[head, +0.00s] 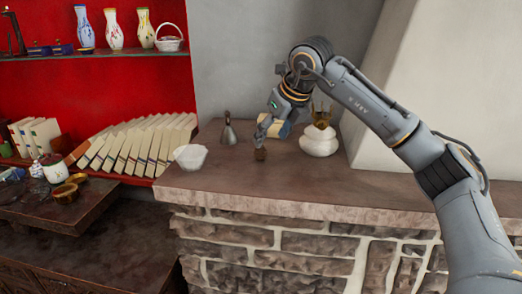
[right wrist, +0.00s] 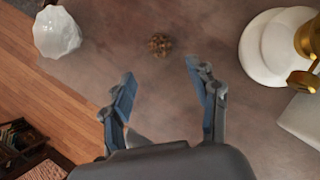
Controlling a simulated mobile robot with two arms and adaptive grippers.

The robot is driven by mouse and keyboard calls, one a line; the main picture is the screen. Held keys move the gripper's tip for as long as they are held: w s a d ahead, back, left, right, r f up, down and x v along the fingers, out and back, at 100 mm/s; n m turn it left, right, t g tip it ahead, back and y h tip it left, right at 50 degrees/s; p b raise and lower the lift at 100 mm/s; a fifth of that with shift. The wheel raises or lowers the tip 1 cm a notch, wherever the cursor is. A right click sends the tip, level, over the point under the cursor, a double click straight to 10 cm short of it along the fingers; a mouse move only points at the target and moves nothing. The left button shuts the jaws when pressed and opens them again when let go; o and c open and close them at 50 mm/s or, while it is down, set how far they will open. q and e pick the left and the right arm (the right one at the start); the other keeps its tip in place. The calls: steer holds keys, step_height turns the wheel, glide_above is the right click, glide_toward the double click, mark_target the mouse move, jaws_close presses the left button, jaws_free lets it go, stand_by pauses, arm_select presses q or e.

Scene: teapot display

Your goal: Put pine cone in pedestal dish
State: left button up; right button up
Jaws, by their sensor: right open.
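The small brown pine cone (head: 260,154) sits on the stone-edged counter. It also shows in the right wrist view (right wrist: 160,45), near top centre. A white fluted dish (head: 190,157), which looks like the pedestal dish, stands on the counter left of the cone. It shows at the top left of the right wrist view (right wrist: 57,32). My right gripper (head: 266,130) is open and empty above the counter, close to the cone. In the right wrist view its spread fingers (right wrist: 160,88) lie either side of the cone's line, with the cone beyond the tips. My left gripper is not in view.
A white rounded vessel with a brass top (head: 319,141) stands right of the cone. A grey bell-shaped object (head: 228,130) stands behind the dish. Several leaning books (head: 135,145) fill the red shelf at left. The counter between dish and cone is clear.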

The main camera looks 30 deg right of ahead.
mark_target(262, 149)
steer(key=shift+w+a+f, duration=0.2)
steer(key=shift+w+f, duration=0.75)
steer(key=shift+f, duration=0.05)
steer(key=shift+p+x, duration=1.05)
steer(key=shift+p, duration=0.05)
steer(key=x, duration=0.3)
steer(key=shift+w+d+p, duration=0.1)
steer(key=shift+d+p, duration=0.1)
steer(key=shift+p, duration=0.1)
steer(key=c, duration=0.8)
steer(key=shift+c, duration=0.5)
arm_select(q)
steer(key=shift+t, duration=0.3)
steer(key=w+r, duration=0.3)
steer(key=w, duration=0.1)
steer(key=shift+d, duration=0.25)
arm_select(e)
steer(key=shift+r, duration=0.2)
